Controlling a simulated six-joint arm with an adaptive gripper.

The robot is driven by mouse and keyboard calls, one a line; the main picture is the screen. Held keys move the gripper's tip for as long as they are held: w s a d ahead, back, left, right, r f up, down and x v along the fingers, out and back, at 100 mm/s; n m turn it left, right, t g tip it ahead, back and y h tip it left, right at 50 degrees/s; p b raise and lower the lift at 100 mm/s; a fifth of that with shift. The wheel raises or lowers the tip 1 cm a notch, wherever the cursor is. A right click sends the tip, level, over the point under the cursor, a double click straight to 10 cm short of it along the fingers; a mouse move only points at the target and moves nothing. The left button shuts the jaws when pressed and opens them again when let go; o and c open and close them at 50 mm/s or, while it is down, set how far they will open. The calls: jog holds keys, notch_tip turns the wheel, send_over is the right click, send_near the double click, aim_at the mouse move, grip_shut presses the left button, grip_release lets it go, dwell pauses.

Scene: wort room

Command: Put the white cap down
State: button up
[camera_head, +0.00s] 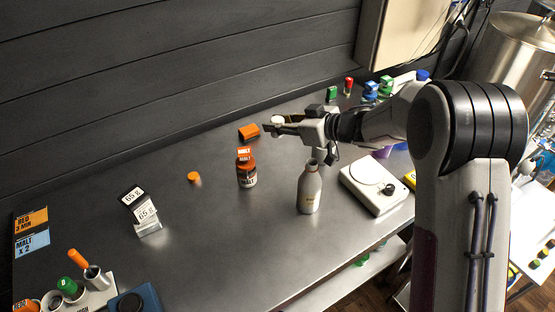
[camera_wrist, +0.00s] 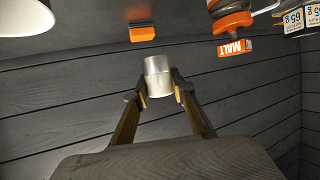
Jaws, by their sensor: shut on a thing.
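The white cap (camera_head: 278,120) is held up above the bench, between the fingers of my gripper (camera_head: 274,127). In the wrist view the cap (camera_wrist: 158,76) is a short pale cylinder with a finger on each side. My gripper (camera_wrist: 158,94) is shut on it. A grey-white bottle (camera_head: 310,190) stands upright on the bench, below and to the right of the fingertips; its top is narrow.
An orange block (camera_head: 249,131) lies just behind the fingertips. A MALT jar (camera_head: 247,173) stands in front of them. An orange cap (camera_head: 194,176) lies farther left. A white scale (camera_head: 374,188) is at right. The bench (camera_head: 200,235) is bare at front centre.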

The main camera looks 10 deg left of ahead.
jog(key=shift+f, duration=3.15)
jog(key=shift+f, duration=1.85)
jog(key=shift+f, duration=0.1)
jog(key=o, duration=1.1)
jog(key=shift+s+d+r, duration=0.15)
jog(key=shift+d+r, duration=0.1)
jog(key=shift+d, duration=0.1)
jog(key=v, duration=1.1)
jog(key=shift+d+r, duration=0.1)
